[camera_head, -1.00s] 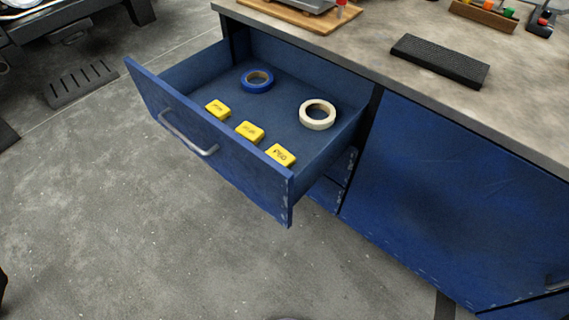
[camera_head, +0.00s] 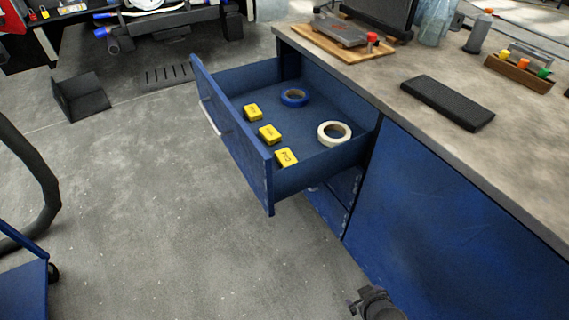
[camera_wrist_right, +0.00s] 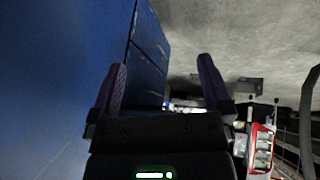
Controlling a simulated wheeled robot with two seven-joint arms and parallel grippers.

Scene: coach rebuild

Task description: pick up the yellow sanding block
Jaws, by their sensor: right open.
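Three yellow sanding blocks lie in a row in the open blue drawer (camera_head: 233,136), along its front panel: a far one (camera_head: 253,112), a middle one (camera_head: 269,134) and a near one (camera_head: 286,158). Each has dark marking on top, too small to read surely. My right gripper (camera_wrist_right: 162,85) is open with nothing between its fingers, beside a blue cabinet face in the right wrist view. Part of my right arm's end (camera_head: 375,303) shows at the bottom of the head view, below and right of the drawer and apart from it. My left gripper is out of view.
A blue tape roll (camera_head: 295,97) and a cream tape roll (camera_head: 334,134) lie deeper in the drawer. The worktop (camera_head: 385,65) overhangs the cabinet and holds a black block (camera_head: 447,102). A blue cart (camera_head: 22,290) stands lower left. The floor before the drawer is clear.

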